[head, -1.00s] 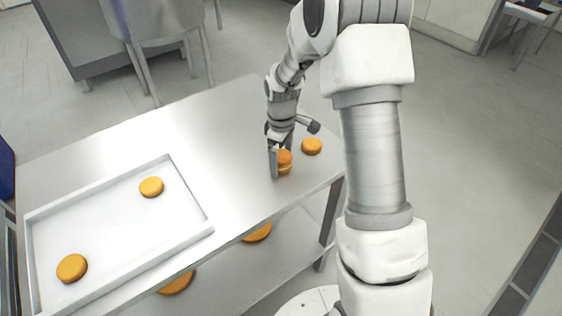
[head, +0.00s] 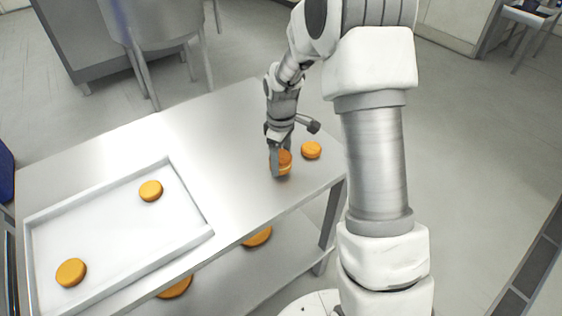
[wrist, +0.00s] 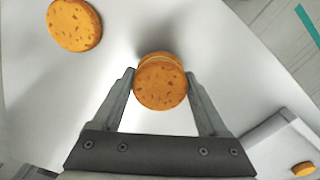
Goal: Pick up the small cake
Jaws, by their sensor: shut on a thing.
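A small round orange-brown cake (head: 286,159) is at the right part of the steel table, partly hidden by my gripper (head: 279,170). In the wrist view the cake (wrist: 160,88) has a speckled top, with a pale line and a second edge behind it. I cannot tell if it is one layered cake or two stacked. My gripper (wrist: 161,75) is shut on it, with a finger at each side. The cake appears to be at table level; I cannot tell whether it touches the table. A similar cake (head: 311,150) lies apart to the right, also in the wrist view (wrist: 75,25).
A white rimmed tray (head: 207,232) on the table's left holds two round cakes (head: 151,190) (head: 71,272). Two more rounds (head: 257,236) (head: 175,286) lie on the lower shelf. The table (head: 215,130) is clear between tray and gripper.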

